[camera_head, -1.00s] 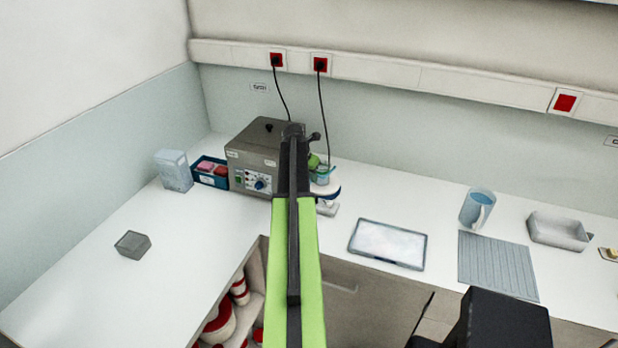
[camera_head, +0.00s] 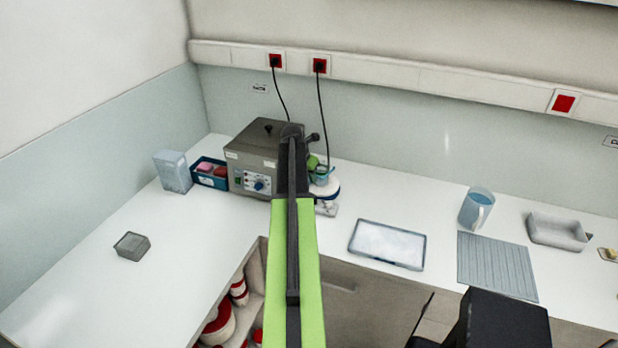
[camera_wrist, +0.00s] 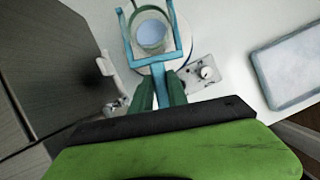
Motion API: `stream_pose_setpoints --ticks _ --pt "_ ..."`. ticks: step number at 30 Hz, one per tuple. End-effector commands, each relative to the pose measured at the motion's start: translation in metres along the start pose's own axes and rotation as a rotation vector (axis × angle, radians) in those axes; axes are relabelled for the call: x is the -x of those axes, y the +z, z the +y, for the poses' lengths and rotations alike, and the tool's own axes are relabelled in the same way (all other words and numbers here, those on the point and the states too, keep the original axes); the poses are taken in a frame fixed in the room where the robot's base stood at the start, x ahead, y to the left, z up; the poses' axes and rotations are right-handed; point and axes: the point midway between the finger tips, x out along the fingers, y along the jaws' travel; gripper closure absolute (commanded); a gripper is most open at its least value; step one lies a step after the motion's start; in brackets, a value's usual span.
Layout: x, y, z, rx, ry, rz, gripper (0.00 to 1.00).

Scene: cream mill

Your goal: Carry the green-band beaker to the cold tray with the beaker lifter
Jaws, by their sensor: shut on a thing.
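My gripper (camera_wrist: 157,94) is shut on the handle of the blue beaker lifter (camera_wrist: 160,72) in the wrist view. The lifter's fork arms stand on both sides of the beaker (camera_wrist: 151,36), which shows a greenish rim and pale blue contents. The beaker is over a round white plate; whether it rests on it or is lifted, I cannot tell. In the head view my arm hides most of the gripper, and the beaker (camera_head: 322,176) shows just right of it. The cold tray (camera_head: 388,262), pale with a dark rim, lies to the right; it also shows in the wrist view (camera_wrist: 268,90).
A grey heating box (camera_head: 247,160) stands left of the beaker, its cord running up the wall. The stirrer base with a knob (camera_wrist: 206,72) is beside the beaker. A blue jug (camera_head: 475,208), ribbed mat (camera_head: 495,262) and grey basin (camera_head: 556,233) lie farther right. The left counter is mostly clear.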

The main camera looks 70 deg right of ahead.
Motion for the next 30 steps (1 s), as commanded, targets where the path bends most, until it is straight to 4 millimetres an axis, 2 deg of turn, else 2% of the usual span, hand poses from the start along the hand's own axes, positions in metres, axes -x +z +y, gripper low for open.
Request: stream_pose_setpoints --ticks 30 --pt "0.015 0.006 0.001 0.001 0.000 0.000 1.00"
